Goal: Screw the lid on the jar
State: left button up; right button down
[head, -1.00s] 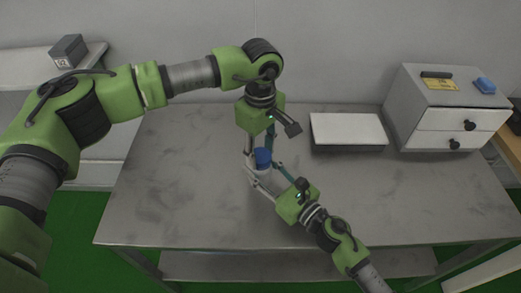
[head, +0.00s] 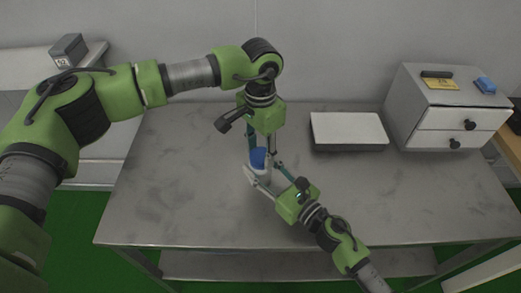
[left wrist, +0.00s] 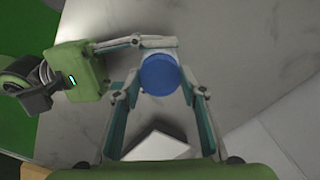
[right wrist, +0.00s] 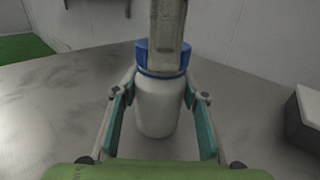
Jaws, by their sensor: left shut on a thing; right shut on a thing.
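The white jar (right wrist: 158,108) stands upright on the table, with the blue lid (right wrist: 145,57) on its top. Whether the thread is engaged cannot be seen. In the head view the lid (head: 258,157) is partly hidden by my fingers. My left gripper (head: 261,152) points down from above and is shut on the lid. The left wrist view shows the round lid (left wrist: 160,75) between its fingertips. My right gripper (head: 259,175) reaches in from the lower right and is shut on the jar's body. A left finger covers part of the lid in the right wrist view.
The grey table (head: 180,190) is bare around the jar. A white-topped tray or box (head: 348,128) lies behind, to the right. A drawer cabinet (head: 445,110) stands at the back right. A grey box (head: 68,49) sits on a side surface at left.

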pick_arm(q)
jog(key=shift+m, duration=0.5)
jog(key=o, duration=0.8)
jog(key=shift+r, duration=2.3)
jog(key=shift+c, duration=0.4)
